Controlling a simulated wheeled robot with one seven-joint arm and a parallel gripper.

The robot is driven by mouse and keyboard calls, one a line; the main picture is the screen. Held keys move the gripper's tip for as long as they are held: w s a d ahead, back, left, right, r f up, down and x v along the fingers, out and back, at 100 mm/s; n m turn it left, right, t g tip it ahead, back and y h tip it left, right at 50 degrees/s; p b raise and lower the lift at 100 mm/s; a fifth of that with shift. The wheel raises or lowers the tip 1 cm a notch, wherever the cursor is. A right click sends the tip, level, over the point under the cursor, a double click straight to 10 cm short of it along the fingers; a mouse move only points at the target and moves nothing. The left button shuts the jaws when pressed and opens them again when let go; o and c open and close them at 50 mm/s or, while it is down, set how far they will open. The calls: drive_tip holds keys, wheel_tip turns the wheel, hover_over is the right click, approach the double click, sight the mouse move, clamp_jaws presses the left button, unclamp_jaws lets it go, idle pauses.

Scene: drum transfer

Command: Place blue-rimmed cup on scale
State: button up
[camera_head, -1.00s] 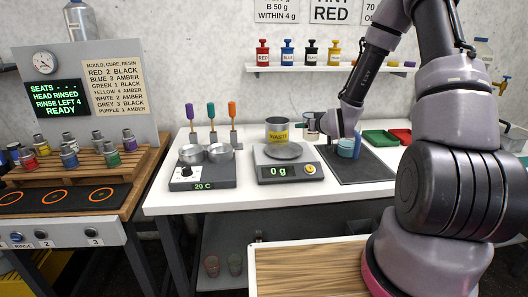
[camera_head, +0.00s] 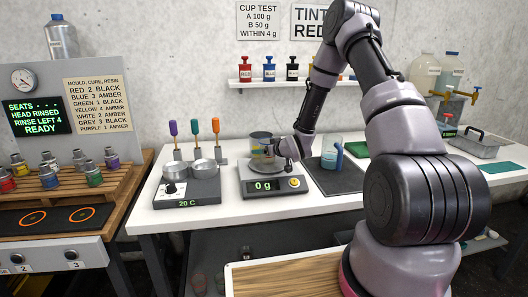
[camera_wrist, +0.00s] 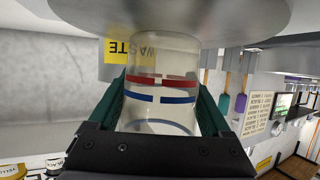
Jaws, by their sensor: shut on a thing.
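My gripper (camera_wrist: 164,100) is shut on a clear cup (camera_wrist: 160,112) with red and blue bands and a blue-grey line near one end. The wrist view is upside down; the scale's round metal pan (camera_wrist: 190,14) fills its top edge, close to the cup's base. I cannot tell whether they touch. In the head view my gripper (camera_head: 284,150) is over the right part of the scale (camera_head: 249,188), which reads 0 g.
The waste container (camera_head: 260,142) stands just behind the scale. A hotplate with two metal pots (camera_head: 187,190) is to its left. A dark mat (camera_head: 336,180) with a blue-handled jug (camera_head: 329,157) is to its right. Stirrers (camera_head: 195,130) stand behind the hotplate.

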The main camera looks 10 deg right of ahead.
drive_tip(key=shift+f, duration=0.2)
drive_tip(key=o, duration=1.1)
